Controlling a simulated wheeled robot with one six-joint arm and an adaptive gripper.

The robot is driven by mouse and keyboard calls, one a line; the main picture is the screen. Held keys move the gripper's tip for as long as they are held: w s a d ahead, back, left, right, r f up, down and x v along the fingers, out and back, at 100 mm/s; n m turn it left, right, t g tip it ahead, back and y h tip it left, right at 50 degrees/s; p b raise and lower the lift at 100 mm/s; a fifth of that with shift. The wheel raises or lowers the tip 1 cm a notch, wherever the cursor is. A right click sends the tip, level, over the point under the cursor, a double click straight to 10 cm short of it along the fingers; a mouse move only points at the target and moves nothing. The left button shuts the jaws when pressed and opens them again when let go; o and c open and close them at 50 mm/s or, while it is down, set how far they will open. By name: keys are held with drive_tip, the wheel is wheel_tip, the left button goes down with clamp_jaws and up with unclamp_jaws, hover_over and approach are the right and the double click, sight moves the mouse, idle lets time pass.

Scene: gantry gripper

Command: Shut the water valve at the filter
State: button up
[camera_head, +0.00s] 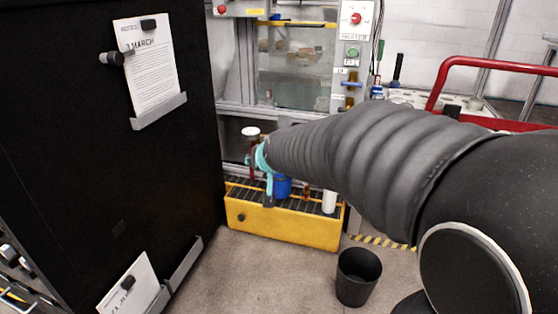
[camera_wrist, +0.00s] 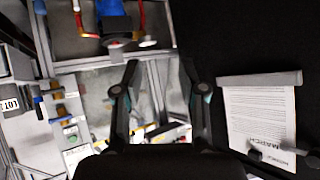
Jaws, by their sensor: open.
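A blue filter housing (camera_wrist: 112,28) sits near the top of the wrist view, with reddish-yellow pipes on both sides. Its blue body (camera_head: 282,187) shows partly behind my gripper in the head view, low in the frame bay. A white round cap (camera_wrist: 148,41) on a red pipe stands beside it and also shows in the head view (camera_head: 250,132). I cannot tell which fitting is the filter's water valve. My gripper (camera_wrist: 163,92) is open and empty, its fingers apart from the filter in the picture. In the head view my gripper (camera_head: 262,160) overlaps the filter area.
A yellow tray (camera_head: 285,228) lies below the filter. A black board (camera_head: 110,190) with papers stands close on the left. A blue-handled brass fitting (camera_head: 352,84) is on the right post, below a heater switch (camera_head: 355,18). A black bin (camera_head: 358,277) stands on the floor.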

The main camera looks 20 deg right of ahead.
drive_tip(key=w+d+f+m+t+h, duration=0.1)
drive_tip(key=w+d+f+h, duration=0.1)
drive_tip(key=w+f, duration=0.3)
drive_tip(key=w+d+f+m+t+h+b, duration=0.1)
drive_tip(key=w+d+f, duration=0.15)
drive_tip(key=w, duration=0.45)
drive_tip(key=w+d+f+m+t+h, duration=0.1)
drive_tip(key=w+d+f+h, duration=0.15)
drive_tip(key=w, duration=0.45)
drive_tip(key=w+d+f+m+h, duration=0.1)
drive_tip(key=d+f+h, duration=0.2)
drive_tip(key=f, duration=0.4)
drive_tip(key=w+d+f+m+g+h+b, duration=0.1)
drive_tip(key=d+f+m+h, duration=0.1)
drive_tip(key=d+f, duration=0.3)
drive_tip(key=w+d+f+m+h, duration=0.1)
drive_tip(key=d+f+h, duration=0.15)
drive_tip(key=f, duration=0.55)
drive_tip(key=x, duration=1.3)
drive_tip(key=shift+w+d+r, duration=0.2)
clamp_jaws()
